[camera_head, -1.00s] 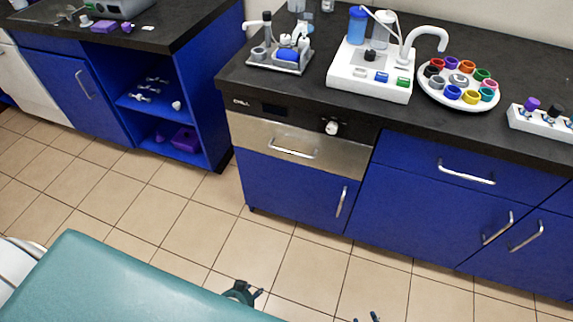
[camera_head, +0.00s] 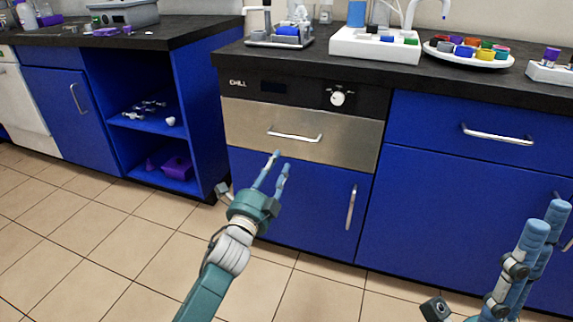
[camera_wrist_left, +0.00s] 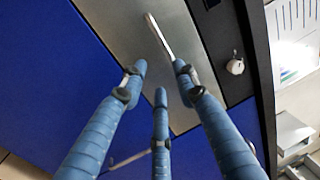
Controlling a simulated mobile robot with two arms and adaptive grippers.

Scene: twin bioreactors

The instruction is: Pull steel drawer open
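The steel drawer (camera_head: 245,124) is shut, its front flush below the black CHILL panel. Its bar handle (camera_head: 295,137) runs across the middle of the front and also shows in the left wrist view (camera_wrist_left: 160,38). My left gripper (camera_head: 281,161) is open and empty, with its fingertips just below the handle in the head view. In the left wrist view its spread fingers (camera_wrist_left: 160,70) point toward the steel front and the handle lies beyond them; no contact shows. My right gripper (camera_head: 548,216) is at the lower right, its visible fingers apart and empty, far from the drawer.
A white knob (camera_head: 337,98) sticks out of the black panel above the drawer. A blue cupboard door (camera_head: 290,200) with a vertical handle is below. The dark countertop (camera_head: 240,58) carries lab equipment. Open blue shelves (camera_head: 130,122) stand to the left. The tiled floor in front is clear.

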